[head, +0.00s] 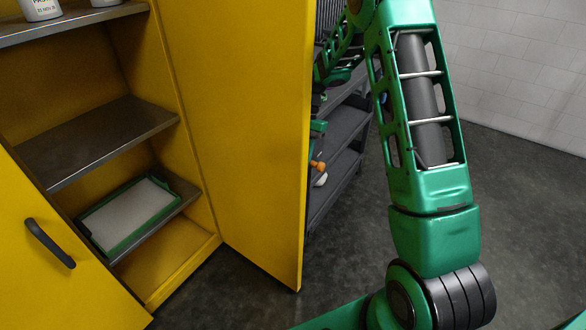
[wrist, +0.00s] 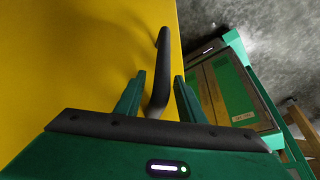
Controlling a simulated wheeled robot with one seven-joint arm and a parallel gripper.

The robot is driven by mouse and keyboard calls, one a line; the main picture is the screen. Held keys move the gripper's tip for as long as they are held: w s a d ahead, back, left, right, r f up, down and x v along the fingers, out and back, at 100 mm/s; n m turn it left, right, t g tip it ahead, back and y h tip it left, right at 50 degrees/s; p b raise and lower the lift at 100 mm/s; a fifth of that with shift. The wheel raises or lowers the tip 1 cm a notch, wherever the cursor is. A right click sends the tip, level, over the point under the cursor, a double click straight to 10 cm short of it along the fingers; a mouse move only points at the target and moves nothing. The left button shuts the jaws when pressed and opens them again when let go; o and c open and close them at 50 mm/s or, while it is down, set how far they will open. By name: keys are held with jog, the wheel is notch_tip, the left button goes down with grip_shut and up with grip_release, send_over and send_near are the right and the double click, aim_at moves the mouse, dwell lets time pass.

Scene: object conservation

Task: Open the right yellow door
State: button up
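The right yellow door (head: 240,130) of the yellow cabinet stands swung outward, with its inner face toward the head camera. Its outer face (wrist: 80,60) fills the left of the wrist view. A dark bar handle (wrist: 162,70) on that face reaches down between the two green fingers of my gripper (wrist: 158,95). The fingers are apart, with visible gaps on both sides of the handle. In the head view the gripper and this handle are hidden behind the door.
The left yellow door (head: 60,265) with a black handle (head: 50,243) is also open. Cabinet shelves (head: 100,140) hold a green-rimmed tray (head: 130,215) and white containers (head: 40,8). A dark shelf rack (head: 335,150) stands behind the right door. Grey floor (head: 530,200) is clear at right.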

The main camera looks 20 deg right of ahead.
jog(key=v, duration=0.9)
jog(key=shift+w, duration=0.2)
jog(key=s+v, duration=0.1)
jog(key=v, duration=1)
jog(key=shift+s+a+r, duration=0.2)
jog(key=shift+s+r, duration=0.15)
jog(key=shift+r, duration=0.1)
dwell(0.6)
jog(key=shift+a, duration=0.1)
dwell(0.6)
